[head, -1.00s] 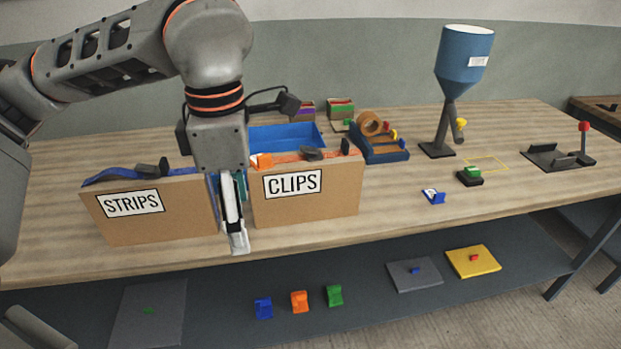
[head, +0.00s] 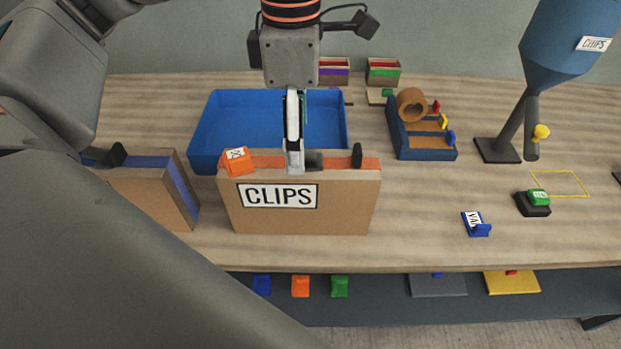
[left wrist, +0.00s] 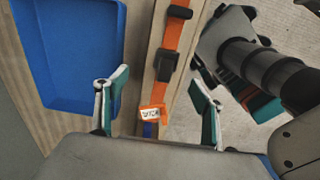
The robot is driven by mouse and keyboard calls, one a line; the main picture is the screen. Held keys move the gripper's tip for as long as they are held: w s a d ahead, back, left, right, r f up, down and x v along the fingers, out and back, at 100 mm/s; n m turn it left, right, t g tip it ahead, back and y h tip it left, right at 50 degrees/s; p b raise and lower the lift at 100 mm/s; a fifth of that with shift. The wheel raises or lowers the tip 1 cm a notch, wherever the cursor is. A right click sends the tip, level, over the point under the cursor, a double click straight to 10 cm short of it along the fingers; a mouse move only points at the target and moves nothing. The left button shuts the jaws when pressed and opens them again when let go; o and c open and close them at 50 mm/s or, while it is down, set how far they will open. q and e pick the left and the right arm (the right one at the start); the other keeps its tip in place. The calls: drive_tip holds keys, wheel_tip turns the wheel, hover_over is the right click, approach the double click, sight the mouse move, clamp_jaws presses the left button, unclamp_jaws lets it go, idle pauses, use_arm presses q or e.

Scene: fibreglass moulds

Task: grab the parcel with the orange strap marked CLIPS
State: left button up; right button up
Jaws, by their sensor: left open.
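The CLIPS parcel (head: 346,212) is an upright cardboard box on the bench with an orange strap (head: 264,161) along its top. Its white label (head: 278,196) reads CLIPS. A dark buckle (head: 357,156) and an orange clip with a small tag (head: 236,162) sit on top. My left gripper (head: 294,168) is open over the parcel's top, near mid-length. In the left wrist view, the fingers of the gripper (left wrist: 158,82) stand apart on either side of the strapped top (left wrist: 180,32), with a black buckle (left wrist: 168,66) between them. Contact cannot be told.
A blue bin (head: 204,130) stands close behind the parcel. A second parcel with a blue strap (head: 150,196) stands left, partly hidden by my arm. A tape dispenser (head: 426,154) and blue hopper (head: 566,45) stand right.

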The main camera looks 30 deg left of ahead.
sight(300, 194)
use_arm(q)
drive_tip(key=f, duration=0.6)
drive_tip(key=shift+s+d+f, duration=0.1)
drive_tip(key=shift+s+d, duration=0.15)
drive_tip(key=shift+f, duration=0.65)
clamp_jaws()
